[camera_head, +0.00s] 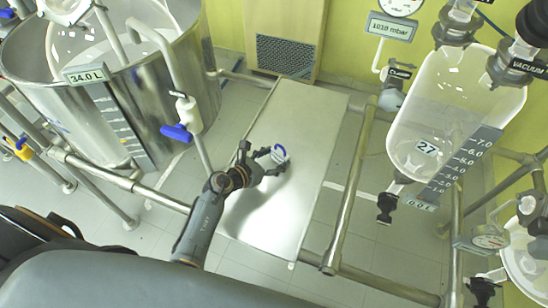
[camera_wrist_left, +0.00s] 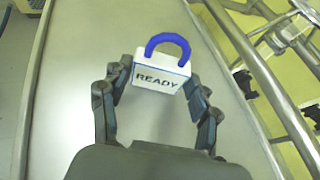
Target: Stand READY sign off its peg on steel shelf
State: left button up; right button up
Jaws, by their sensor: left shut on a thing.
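The READY sign (camera_wrist_left: 158,78) is a small white block with dark lettering and a blue loop handle on top. In the left wrist view it sits upright between the fingers of my left gripper (camera_wrist_left: 160,86), which is shut on its two sides. In the head view the sign (camera_head: 281,154) is at the tip of my left gripper (camera_head: 272,156), over the middle of the steel shelf (camera_head: 308,112). I cannot tell whether its base touches the shelf. No peg can be made out. My right gripper is not in view.
The shelf is otherwise bare. Steel frame pipes (camera_head: 350,195) run along its right side. A steel vessel (camera_head: 150,100) marked 34.0 L stands left, with a blue-handled valve (camera_head: 177,132) near the shelf. A glass reactor (camera_head: 440,115) hangs at right.

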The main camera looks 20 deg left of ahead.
pick_arm(q)
jog(key=o, duration=1.3)
jog(key=shift+c, duration=0.2)
jog(key=shift+r, duration=0.1)
jog(key=shift+r+p, duration=0.35)
jog(key=shift+p, duration=0.05)
jog(key=v, duration=1.2)
